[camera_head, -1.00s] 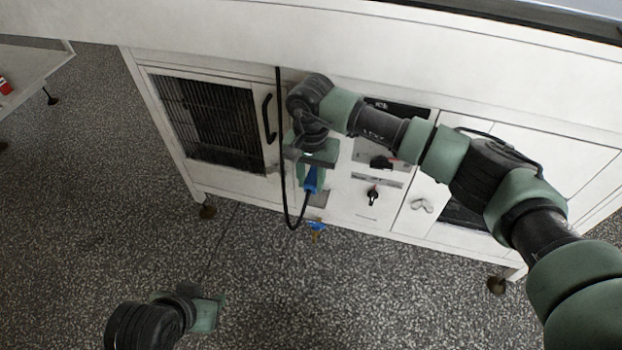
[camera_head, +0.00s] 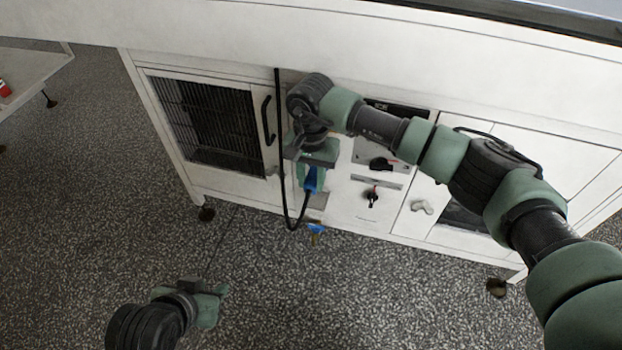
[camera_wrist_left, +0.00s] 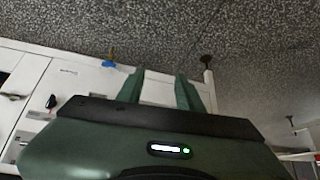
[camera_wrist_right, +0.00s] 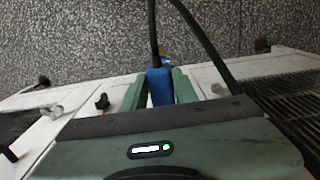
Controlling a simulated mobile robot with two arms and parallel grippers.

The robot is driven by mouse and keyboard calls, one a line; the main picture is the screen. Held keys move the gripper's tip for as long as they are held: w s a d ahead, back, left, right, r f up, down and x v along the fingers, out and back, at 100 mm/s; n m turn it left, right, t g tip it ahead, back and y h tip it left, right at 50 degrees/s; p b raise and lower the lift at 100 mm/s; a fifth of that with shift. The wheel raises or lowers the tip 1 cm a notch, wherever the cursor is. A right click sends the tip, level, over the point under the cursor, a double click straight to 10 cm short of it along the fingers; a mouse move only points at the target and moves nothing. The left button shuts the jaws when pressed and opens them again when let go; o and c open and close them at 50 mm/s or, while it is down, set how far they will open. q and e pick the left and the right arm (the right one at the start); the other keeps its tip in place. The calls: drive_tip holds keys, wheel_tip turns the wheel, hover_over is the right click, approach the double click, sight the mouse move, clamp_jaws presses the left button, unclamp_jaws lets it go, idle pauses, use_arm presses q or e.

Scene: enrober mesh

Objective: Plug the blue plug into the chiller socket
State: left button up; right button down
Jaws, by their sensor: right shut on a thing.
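The blue plug (camera_head: 311,180) with its black cable (camera_head: 282,150) is in front of the white cabinet, left of the switch panel. My right gripper (camera_head: 308,172) is shut on the plug; in the right wrist view the blue plug (camera_wrist_right: 159,85) sits between its two green fingers. The cable loops down from the plug and back up along the cabinet front. The chiller socket cannot be made out; the arm and gripper cover that area. My left gripper (camera_head: 222,291) is low at the lower left over the floor. In the left wrist view its fingers (camera_wrist_left: 161,78) are apart and nothing is between them.
The cabinet has a vent grille (camera_head: 207,122) with a black handle (camera_head: 268,120) at left, and rotary switches (camera_head: 371,197) at right. A blue valve-like part (camera_head: 316,228) hangs under the cabinet's bottom edge. The speckled floor in front is clear.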

use_arm(q)
drive_tip(key=shift+w, duration=0.2)
drive_tip(key=shift+w+d+r, duration=0.15)
drive_tip(key=shift+w+r, duration=0.05)
drive_tip(key=shift+w, duration=0.05)
use_arm(e)
drive_tip(key=shift+w, duration=0.15)
use_arm(q)
drive_tip(key=shift+w+d+r+t+b, duration=0.15)
drive_tip(key=shift+w+r+t, duration=0.15)
drive_tip(key=shift+w, duration=0.2)
drive_tip(key=shift+w+d+r+t+b, duration=0.15)
drive_tip(key=shift+w+r+t, duration=0.05)
drive_tip(key=shift+w+t, duration=0.25)
use_arm(e)
drive_tip(key=shift+w+d, duration=0.1)
drive_tip(key=shift+w, duration=0.1)
use_arm(q)
drive_tip(key=shift+w+d+r+t+h, duration=0.2)
drive_tip(key=shift+w+r+t, duration=0.2)
drive_tip(key=shift+w, duration=0.15)
drive_tip(key=shift+w+d+r+t+h, duration=0.1)
drive_tip(key=shift+w+d+r+t, duration=0.2)
drive_tip(key=shift+w, duration=0.25)
use_arm(e)
drive_tip(key=shift+w+d+r, duration=0.1)
drive_tip(key=shift+w+d, duration=0.05)
drive_tip(key=shift+w, duration=0.15)
